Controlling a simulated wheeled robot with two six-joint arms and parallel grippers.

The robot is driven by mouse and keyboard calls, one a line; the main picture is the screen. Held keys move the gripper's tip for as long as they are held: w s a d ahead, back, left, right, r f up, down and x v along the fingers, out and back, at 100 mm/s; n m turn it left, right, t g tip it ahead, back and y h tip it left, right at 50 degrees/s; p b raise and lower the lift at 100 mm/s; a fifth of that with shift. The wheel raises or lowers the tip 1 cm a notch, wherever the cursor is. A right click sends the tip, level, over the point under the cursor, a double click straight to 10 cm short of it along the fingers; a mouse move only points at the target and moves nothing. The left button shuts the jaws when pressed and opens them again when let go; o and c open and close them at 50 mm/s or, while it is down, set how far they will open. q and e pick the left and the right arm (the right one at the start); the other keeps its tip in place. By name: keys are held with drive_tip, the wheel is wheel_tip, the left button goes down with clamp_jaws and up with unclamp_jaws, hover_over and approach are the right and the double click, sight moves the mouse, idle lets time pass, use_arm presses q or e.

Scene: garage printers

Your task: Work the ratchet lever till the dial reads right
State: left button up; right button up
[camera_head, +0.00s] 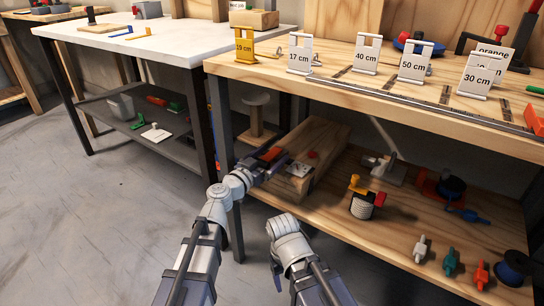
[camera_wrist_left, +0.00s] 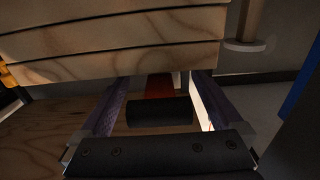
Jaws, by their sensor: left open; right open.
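My left gripper (camera_head: 275,158) is open at the near end of a wooden block (camera_head: 318,150) on the lower shelf. The orange part (camera_wrist_left: 158,86) runs under the block's layered wooden edge (camera_wrist_left: 110,38). A pale plate (camera_head: 298,169) sits on the block's near side; no dial reading can be made out. My right gripper (camera_head: 278,276) hangs low in front of the shelf, mostly hidden by its wrist, away from the block.
A table leg (camera_head: 228,160) stands close beside my left forearm. The wooden tabletop (camera_head: 270,75) with several labelled tags overhangs the shelf. Floor at left is clear.

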use_arm(q)
clamp_jaws()
idle(0.8)
